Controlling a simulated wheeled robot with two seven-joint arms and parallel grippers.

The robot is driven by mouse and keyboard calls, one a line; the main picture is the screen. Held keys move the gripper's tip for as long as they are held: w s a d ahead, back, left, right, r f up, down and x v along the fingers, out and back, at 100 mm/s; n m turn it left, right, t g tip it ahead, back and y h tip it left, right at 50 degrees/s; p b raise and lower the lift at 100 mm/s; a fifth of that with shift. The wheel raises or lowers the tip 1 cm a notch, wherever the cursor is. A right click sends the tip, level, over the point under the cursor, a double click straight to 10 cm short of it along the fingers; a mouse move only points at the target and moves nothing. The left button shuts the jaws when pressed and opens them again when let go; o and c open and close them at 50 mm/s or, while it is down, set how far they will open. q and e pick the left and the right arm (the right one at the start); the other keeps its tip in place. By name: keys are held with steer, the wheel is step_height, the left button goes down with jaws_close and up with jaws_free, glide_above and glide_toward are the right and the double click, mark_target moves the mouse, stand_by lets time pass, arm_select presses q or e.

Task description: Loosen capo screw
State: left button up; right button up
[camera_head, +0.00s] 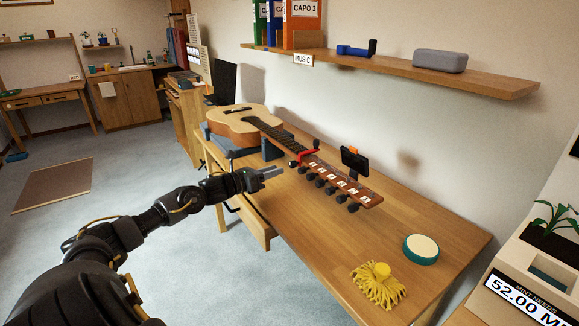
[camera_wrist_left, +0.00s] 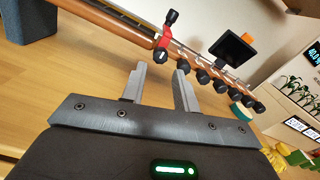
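An acoustic guitar (camera_head: 238,128) lies on the wooden table with its body at the far left and its neck pointing right and toward me. A red capo (camera_head: 307,155) sits on the neck near the headstock (camera_head: 340,183). In the left wrist view the red capo (camera_wrist_left: 169,27) has a dark screw knob (camera_wrist_left: 160,56) on its near side. My left gripper (camera_head: 276,171) is left of the capo, apart from it. Its two fingers (camera_wrist_left: 160,85) are parted with nothing between them, below the knob in the wrist view. My right gripper is not in view.
A small dark screen (camera_head: 354,162) stands behind the headstock. A yellow mop-like object (camera_head: 379,285) and a round teal-rimmed item (camera_head: 421,248) lie at the table's right. A wall shelf (camera_head: 450,78) runs above. The front of the table (camera_head: 300,240) is clear.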

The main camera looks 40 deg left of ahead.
mark_target(290, 165)
arm_select(q)
steer(key=x, duration=0.5)
steer(key=shift+r, duration=0.1)
steer(key=shift+x, duration=0.8)
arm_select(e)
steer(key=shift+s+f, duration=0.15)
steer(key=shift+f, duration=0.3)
arm_select(q)
steer(key=c, duration=0.6)
steer(key=shift+d, duration=0.1)
jaws_close()
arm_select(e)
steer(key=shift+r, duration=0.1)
